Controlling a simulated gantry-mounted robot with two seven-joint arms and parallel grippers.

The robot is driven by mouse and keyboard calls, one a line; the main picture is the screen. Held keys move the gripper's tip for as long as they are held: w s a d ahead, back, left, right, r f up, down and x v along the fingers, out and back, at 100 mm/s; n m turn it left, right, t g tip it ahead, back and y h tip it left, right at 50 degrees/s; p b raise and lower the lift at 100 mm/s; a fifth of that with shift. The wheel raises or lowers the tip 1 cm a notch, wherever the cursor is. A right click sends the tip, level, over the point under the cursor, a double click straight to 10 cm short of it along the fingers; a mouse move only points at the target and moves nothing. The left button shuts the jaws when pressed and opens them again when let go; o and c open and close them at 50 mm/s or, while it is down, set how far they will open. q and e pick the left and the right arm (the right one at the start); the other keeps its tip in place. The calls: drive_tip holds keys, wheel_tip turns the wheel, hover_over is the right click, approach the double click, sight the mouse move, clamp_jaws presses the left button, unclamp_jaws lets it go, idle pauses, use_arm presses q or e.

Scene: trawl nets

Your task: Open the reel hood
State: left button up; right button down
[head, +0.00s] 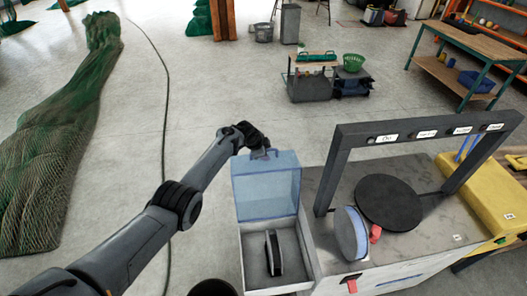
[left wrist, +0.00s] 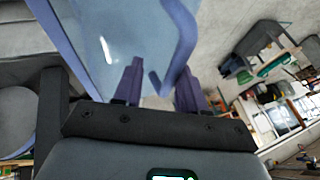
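The reel hood (head: 267,187) is a clear blue box-shaped cover. In the head view it stands raised at the back of a pale open-topped housing (head: 246,262). A dark reel with a pale rim (head: 274,253) sits exposed inside the housing. My left gripper (head: 264,154) is at the hood's top edge. In the left wrist view the hood (left wrist: 115,35) fills the upper left, and its rim runs down near the gap between my two purple fingers (left wrist: 160,86). The fingers stand apart; whether either touches the rim is unclear. My right gripper is not in view.
Right of the housing is a grey worktop (head: 400,250) with a dark frame (head: 425,129), a black disc (head: 389,202) and a blue-white disc (head: 350,234). A yellow unit (head: 487,195) stands beyond. Green netting (head: 55,150) lies far left.

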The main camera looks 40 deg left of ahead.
use_arm(q)
drive_tip(key=shift+s+r+p, duration=0.15)
drive_tip(key=shift+r+p, duration=0.15)
drive_tip(key=shift+r, duration=0.05)
drive_tip(key=p+v, duration=0.3)
drive_tip(key=v, duration=0.7)
drive_tip(key=shift+p, duration=0.35)
